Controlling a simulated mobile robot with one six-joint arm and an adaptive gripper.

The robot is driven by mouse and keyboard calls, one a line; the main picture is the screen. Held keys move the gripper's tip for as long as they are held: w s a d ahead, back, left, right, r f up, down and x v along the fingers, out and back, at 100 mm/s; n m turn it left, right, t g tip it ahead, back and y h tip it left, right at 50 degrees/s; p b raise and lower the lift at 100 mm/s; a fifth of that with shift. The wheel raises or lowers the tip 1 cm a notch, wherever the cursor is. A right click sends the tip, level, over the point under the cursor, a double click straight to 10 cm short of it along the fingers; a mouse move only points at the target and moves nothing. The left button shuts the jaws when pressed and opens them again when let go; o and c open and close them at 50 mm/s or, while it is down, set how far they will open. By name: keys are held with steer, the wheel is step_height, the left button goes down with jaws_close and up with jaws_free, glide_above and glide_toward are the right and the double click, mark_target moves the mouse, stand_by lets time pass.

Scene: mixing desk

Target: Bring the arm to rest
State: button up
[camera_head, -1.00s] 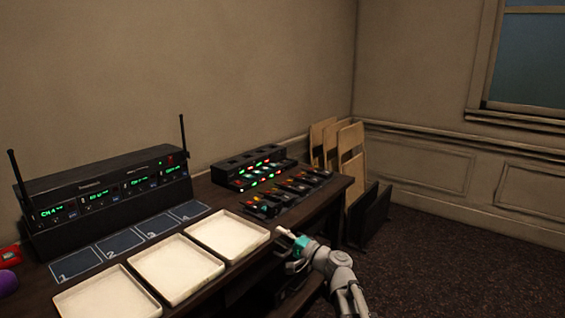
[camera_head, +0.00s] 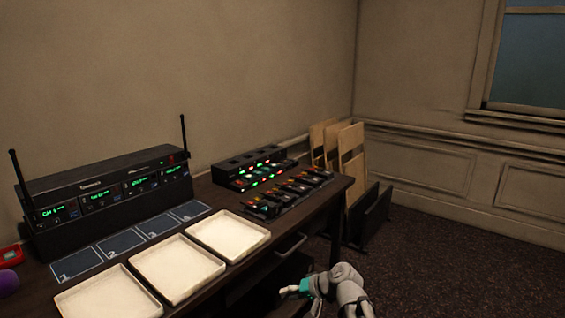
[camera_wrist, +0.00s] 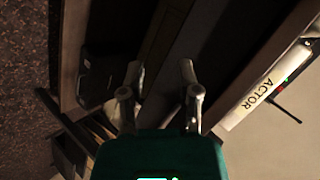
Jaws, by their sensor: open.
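My gripper (camera_head: 291,289) is low at the front edge of the dark desk (camera_head: 318,212) in the head view, to the right of the white trays. It has a teal body. In the wrist view my gripper (camera_wrist: 160,72) shows its two fingers apart with nothing between them. Beyond the fingers are the dark desk's edge and front. The fingers touch nothing that I can make out.
Three white trays (camera_head: 228,239) lie along the desk's front. Numbered mats (camera_head: 122,243) lie behind them. A receiver unit (camera_head: 110,195) with antennas and a charging rack (camera_head: 250,168) stand at the back. The floor (camera_head: 430,250) at right is open.

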steer(key=s+d+f+g+h, duration=0.2)
steer(key=s+d+f+h, duration=0.25)
steer(key=d, duration=0.25)
steer(key=s+d+f+g+h, duration=0.2)
steer(key=s+d+f+h, duration=0.1)
steer(key=s+d+h, duration=0.3)
step_height(320, 180, up, 28)
steer(key=d+p, duration=0.1)
steer(key=p, duration=2.6)
steer(key=shift+d+n+y+p, duration=0.3)
steer(key=shift+n+y+p, duration=0.05)
steer(key=shift+n+p, duration=0.05)
